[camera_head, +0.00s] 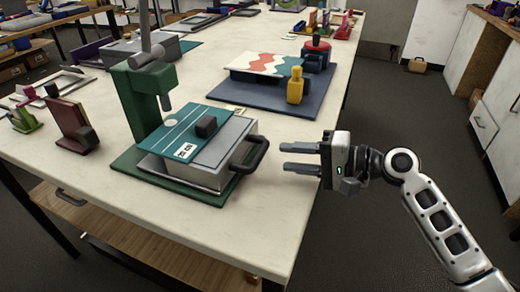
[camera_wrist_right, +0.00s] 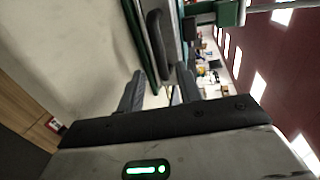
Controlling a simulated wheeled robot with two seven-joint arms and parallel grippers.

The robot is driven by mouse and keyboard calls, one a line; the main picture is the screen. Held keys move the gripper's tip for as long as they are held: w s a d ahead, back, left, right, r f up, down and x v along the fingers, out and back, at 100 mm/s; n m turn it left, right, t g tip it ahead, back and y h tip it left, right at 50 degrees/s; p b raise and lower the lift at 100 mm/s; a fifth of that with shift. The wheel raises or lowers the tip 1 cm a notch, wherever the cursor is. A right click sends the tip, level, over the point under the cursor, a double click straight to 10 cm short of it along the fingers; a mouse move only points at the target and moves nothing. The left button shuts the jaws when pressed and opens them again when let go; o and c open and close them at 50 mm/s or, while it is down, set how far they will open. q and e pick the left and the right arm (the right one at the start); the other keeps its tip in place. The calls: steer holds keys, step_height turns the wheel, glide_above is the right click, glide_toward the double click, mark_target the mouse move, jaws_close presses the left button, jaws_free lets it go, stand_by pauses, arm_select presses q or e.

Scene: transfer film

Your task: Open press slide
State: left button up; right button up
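A green press (camera_head: 148,98) stands on a green base near the table's front edge. Its grey slide (camera_head: 218,165) sits under the press head, with a teal film sheet (camera_head: 185,130) and a black block (camera_head: 206,126) on top. A black loop handle (camera_head: 262,153) sticks out from the slide's right side. My right gripper (camera_head: 284,158) is open and empty, fingers pointing left at the handle, a short gap to its right. In the right wrist view, the handle (camera_wrist_right: 157,38) lies ahead, roughly between the two open fingers (camera_wrist_right: 160,82). My left gripper is not in view.
A second press (camera_head: 272,75) with a patterned sheet and a yellow bottle (camera_head: 295,86) stands farther back. Small clamp-like tools (camera_head: 70,122) are at the left. The table (camera_head: 262,215) is clear in front of the handle, and open floor lies right of its edge.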

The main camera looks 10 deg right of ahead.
mark_target(260, 151)
steer(key=p+x, duration=0.1)
steer(key=x, duration=0.7)
steer(key=shift+d, duration=0.1)
